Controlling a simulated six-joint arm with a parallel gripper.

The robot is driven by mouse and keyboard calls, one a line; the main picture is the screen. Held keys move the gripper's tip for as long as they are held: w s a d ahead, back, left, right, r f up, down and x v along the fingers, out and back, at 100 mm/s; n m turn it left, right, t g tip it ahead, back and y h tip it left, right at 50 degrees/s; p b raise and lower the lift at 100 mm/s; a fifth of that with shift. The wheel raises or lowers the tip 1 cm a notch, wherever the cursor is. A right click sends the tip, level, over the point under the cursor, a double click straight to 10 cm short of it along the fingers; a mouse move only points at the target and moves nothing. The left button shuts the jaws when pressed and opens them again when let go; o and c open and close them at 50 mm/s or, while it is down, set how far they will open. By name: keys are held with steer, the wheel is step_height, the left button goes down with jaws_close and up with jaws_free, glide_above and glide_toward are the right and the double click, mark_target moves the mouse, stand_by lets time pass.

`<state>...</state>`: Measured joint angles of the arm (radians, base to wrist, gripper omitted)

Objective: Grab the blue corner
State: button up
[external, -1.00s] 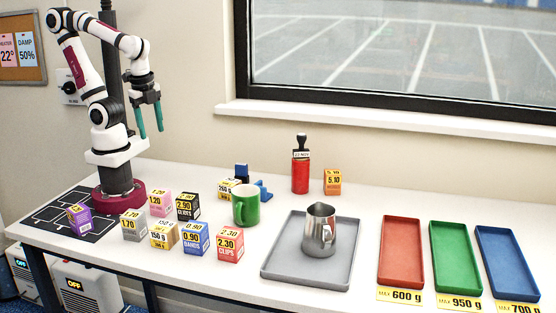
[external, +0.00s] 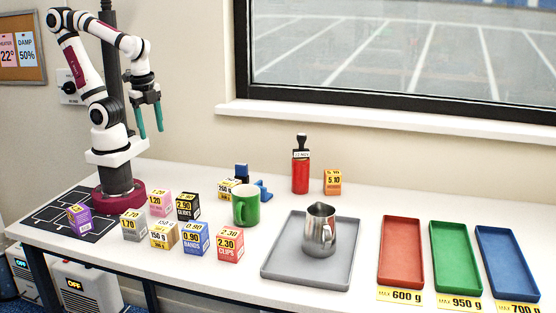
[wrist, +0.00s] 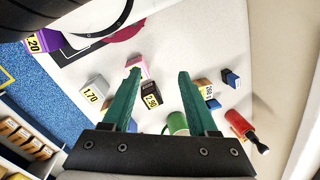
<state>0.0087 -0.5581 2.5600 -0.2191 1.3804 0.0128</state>
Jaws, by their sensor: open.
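A small blue corner-shaped piece (external: 263,191) lies on the white table behind the green mug (external: 245,205), which hides part of it. A second blue block (external: 241,171) stands just left of it, behind a yellow-labelled carton (external: 229,190). In the wrist view two blue pieces show to the right of my fingers, one farther off (wrist: 231,78) and one nearer the mug (wrist: 213,104); I cannot tell which is the corner. My gripper (external: 151,134) is open and empty, raised above the table's left part, well apart from the blue pieces. Its green fingers (wrist: 160,72) point away from the wrist camera.
Several small price cartons, such as the blue bands one (external: 195,239), stand left of the mug. A red stamp (external: 300,172) and orange carton (external: 333,182) stand behind. A grey tray (external: 281,262) holds a steel jug (external: 319,231). Red, green and blue trays lie at right.

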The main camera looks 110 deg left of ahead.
stand_by(0.3)
steer(key=o, duration=0.6)
